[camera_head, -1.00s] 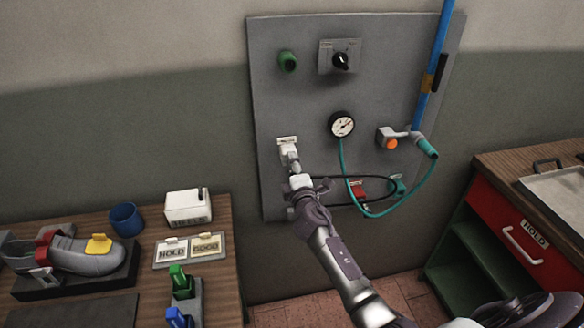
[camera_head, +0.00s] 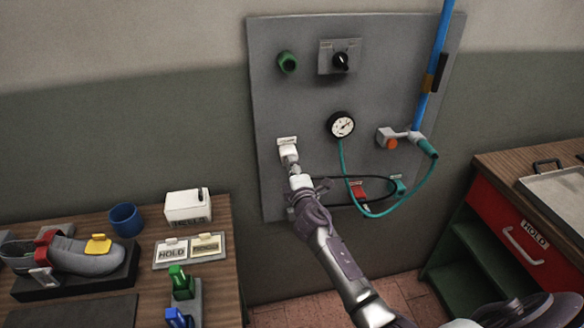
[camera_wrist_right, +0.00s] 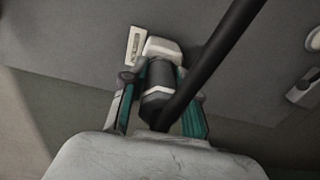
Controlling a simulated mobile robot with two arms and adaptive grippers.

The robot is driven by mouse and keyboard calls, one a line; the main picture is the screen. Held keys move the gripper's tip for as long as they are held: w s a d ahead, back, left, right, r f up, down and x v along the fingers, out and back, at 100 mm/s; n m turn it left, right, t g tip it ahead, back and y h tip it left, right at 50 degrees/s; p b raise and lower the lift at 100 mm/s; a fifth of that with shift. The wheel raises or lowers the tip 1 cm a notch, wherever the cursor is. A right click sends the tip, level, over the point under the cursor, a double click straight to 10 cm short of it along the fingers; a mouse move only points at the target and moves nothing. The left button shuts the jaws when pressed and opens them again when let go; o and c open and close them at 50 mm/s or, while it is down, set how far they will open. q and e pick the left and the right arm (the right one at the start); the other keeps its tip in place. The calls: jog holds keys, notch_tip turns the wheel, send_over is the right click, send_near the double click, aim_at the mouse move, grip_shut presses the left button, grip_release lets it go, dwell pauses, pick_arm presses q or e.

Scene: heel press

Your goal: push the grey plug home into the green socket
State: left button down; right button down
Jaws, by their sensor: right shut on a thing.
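My right gripper (camera_head: 294,170) is at the lower left of the wall panel, in front of a white socket block (camera_head: 288,152) with a label above it. In the right wrist view its teal-padded fingers (camera_wrist_right: 160,105) are shut on the grey plug (camera_wrist_right: 157,80), which has a pale ring and a black cable. The plug's front end meets the white block (camera_wrist_right: 163,47); how deep it sits is hidden. A small green fitting (camera_head: 398,187) is lower on the panel, to the right of a red one. A round green part (camera_head: 288,62) is at the upper left. My left gripper is out of view.
The black cable (camera_head: 375,202) loops across the lower panel near a teal hose (camera_head: 375,214). A gauge (camera_head: 341,124), a black knob (camera_head: 340,61) and an orange button (camera_head: 391,143) are on the panel. A bench (camera_head: 221,270) stands left, a red-drawer cabinet (camera_head: 505,229) right.

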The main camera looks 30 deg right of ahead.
jog(key=p+v, duration=0.1)
jog(key=v, duration=0.5)
dwell(1.1)
jog(key=shift+s, duration=0.15)
notch_tip(320, 180, up, 28)
jog(key=s+p, duration=0.1)
jog(key=p, duration=1.1)
jog(key=shift+s+a, duration=0.25)
jog(key=shift+s, duration=0.05)
dwell(1.6)
jog(key=shift+w, duration=0.1)
